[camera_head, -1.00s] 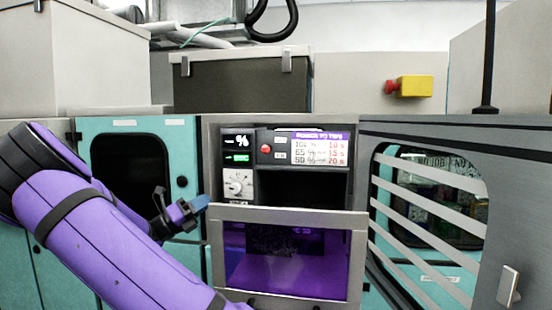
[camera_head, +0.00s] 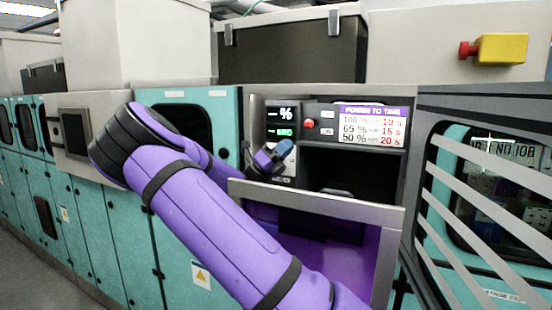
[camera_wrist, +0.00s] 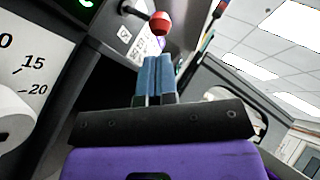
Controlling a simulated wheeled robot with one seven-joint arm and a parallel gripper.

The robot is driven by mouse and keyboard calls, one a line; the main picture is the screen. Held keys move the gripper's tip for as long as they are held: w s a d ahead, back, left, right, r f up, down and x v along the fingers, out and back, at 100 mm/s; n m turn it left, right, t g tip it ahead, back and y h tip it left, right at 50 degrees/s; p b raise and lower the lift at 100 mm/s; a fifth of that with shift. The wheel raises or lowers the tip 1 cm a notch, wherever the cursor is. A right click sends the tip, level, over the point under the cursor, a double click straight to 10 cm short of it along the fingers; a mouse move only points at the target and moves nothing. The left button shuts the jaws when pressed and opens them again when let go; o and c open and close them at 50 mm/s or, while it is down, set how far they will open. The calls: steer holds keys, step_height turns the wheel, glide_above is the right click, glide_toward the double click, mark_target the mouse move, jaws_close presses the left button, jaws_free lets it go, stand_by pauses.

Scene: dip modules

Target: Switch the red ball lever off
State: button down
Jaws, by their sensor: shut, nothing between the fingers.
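The red ball lever (camera_head: 309,123) sits on the dark control panel, left of the power and time chart. In the wrist view the red ball (camera_wrist: 160,23) is just beyond my fingertips, with a gap showing between them. My gripper (camera_head: 284,148) is in front of the panel, to the lower left of the ball. Its blue fingers (camera_wrist: 154,75) are shut together with nothing between them. The white labels by the lever are too small to read, and my gripper hides most of the dial below the displays.
A grey-framed door or flap (camera_head: 318,205) juts out below the panel, with a purple interior behind it. A yellow box with a red button (camera_head: 499,48) is at upper right. A white dial (camera_wrist: 12,118) is left of my gripper.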

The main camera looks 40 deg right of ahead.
mark_target(311, 124)
steer(key=x, duration=0.6)
steer(key=shift+a+r, duration=0.1)
stand_by(0.3)
steer(key=shift+r+n+t, duration=0.2)
steer(key=shift+n+t, duration=0.4)
steer(key=shift+t, duration=0.1)
steer(key=shift+r, duration=0.1)
steer(key=shift+r+n+t+y, duration=0.9)
steer(key=shift+r+n+t, duration=1.15)
steer(key=shift+n, duration=0.25)
